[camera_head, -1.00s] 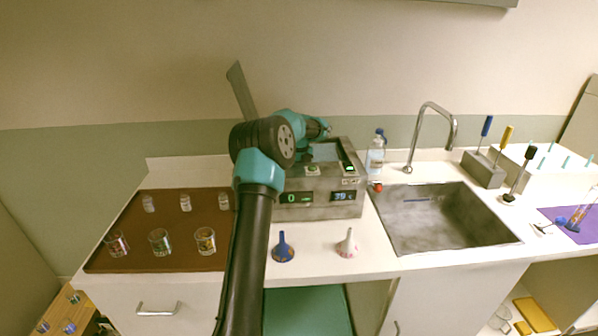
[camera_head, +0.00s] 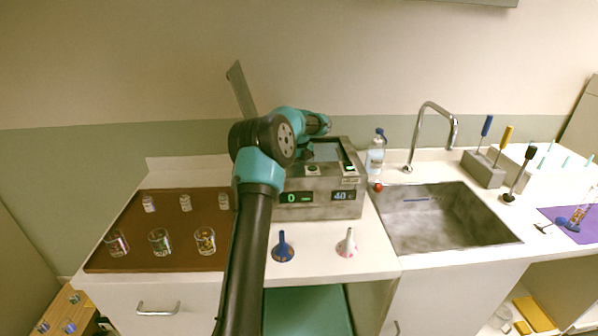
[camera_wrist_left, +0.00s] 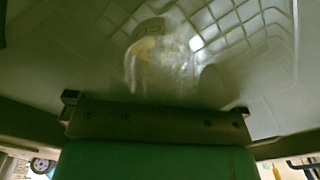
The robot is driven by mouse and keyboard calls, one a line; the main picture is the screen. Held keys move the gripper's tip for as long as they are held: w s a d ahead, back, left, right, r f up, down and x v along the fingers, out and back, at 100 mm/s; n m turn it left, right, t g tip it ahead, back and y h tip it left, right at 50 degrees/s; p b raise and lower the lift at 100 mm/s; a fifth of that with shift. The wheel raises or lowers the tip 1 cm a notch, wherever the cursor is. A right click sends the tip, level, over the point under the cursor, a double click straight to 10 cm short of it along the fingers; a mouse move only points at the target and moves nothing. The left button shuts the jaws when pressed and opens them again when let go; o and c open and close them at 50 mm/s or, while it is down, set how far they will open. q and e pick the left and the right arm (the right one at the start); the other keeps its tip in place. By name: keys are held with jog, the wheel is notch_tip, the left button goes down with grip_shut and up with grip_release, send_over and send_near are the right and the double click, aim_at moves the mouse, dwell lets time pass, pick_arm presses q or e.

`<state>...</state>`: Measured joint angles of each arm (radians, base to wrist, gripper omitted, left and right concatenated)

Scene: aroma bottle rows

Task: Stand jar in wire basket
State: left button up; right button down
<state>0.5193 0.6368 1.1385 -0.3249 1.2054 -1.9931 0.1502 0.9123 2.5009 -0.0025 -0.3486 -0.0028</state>
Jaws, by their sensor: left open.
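A clear glass jar (camera_wrist_left: 160,65) with a yellowish patch shows in the left wrist view, inside a grey bath crossed by wire basket lines (camera_wrist_left: 235,38). I cannot tell whether it touches the basket floor. My left gripper (camera_wrist_left: 157,106) is open, its two fingertips spread wide at the near side of the jar and apart from it. In the head view my left arm reaches over the metal bath unit (camera_head: 335,206), and the arm hides the gripper, jar and basket. My right gripper is not in view.
A raised lid (camera_head: 241,90) stands behind the bath. A brown tray (camera_head: 180,258) with several jars lies left. A bottle (camera_head: 376,155) and sink (camera_head: 440,215) are right.

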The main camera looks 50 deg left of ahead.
pick_arm(q)
notch_tip(320, 180, up, 10)
jog(key=shift+r, duration=0.25)
dwell(0.6)
